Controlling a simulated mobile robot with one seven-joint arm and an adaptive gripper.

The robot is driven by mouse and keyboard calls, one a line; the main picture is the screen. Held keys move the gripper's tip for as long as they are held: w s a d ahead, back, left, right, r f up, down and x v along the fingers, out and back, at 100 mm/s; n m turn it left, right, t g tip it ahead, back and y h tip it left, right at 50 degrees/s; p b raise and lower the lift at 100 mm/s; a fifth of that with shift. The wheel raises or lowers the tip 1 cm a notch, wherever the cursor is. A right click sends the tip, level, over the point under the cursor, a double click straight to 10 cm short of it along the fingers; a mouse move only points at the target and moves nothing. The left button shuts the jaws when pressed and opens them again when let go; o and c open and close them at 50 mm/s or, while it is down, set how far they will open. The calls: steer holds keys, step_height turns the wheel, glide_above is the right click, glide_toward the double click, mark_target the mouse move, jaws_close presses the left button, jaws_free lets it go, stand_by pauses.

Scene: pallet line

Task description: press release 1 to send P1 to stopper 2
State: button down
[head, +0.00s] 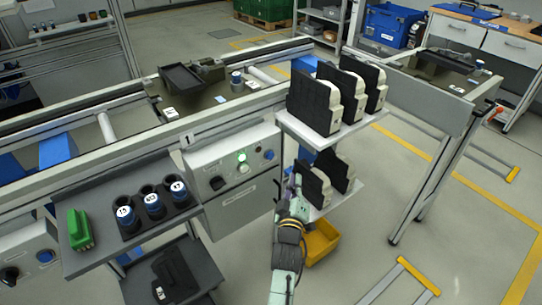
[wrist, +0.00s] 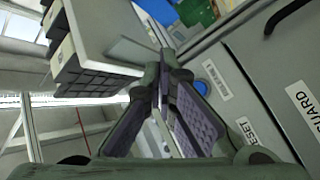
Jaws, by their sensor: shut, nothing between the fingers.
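My gripper (head: 296,188) is shut and empty, in front of the conveyor and right of a grey control panel (head: 235,178). In the wrist view its fingertips (wrist: 165,62) meet near the panel, apart from it as far as I can tell. The panel has a lit green button (head: 241,157), a blue button (head: 268,154) and a black knob (head: 217,183). The wrist view shows the blue button (wrist: 201,87) beside a RESET label. No release 1 label is readable. A dark pallet (head: 205,101) with a black tray sits on the conveyor behind the panel; its tag is unreadable.
A two-tier rack (head: 318,142) of black-and-white parts stands close above and beside my gripper. A yellow bin (head: 320,243) is below. A shelf (head: 97,258) left holds a green part and several dark cups. Another pallet (head: 440,73) sits at right. Floor at right is open.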

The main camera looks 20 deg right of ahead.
mark_target(270, 155)
steer(key=shift+s+d+f, duration=0.1)
steer(key=shift+d+f, duration=0.05)
steer(key=w+a+b, duration=0.3)
steer(key=w+b, duration=0.3)
steer(key=w, duration=0.2)
steer(key=shift+w, duration=0.15)
stand_by(0.3)
steer(key=shift+w+a+b, duration=0.1)
steer(key=shift+w+b, duration=0.05)
steer(key=shift+b, duration=0.2)
stand_by(1.1)
steer(key=shift+w, duration=0.25)
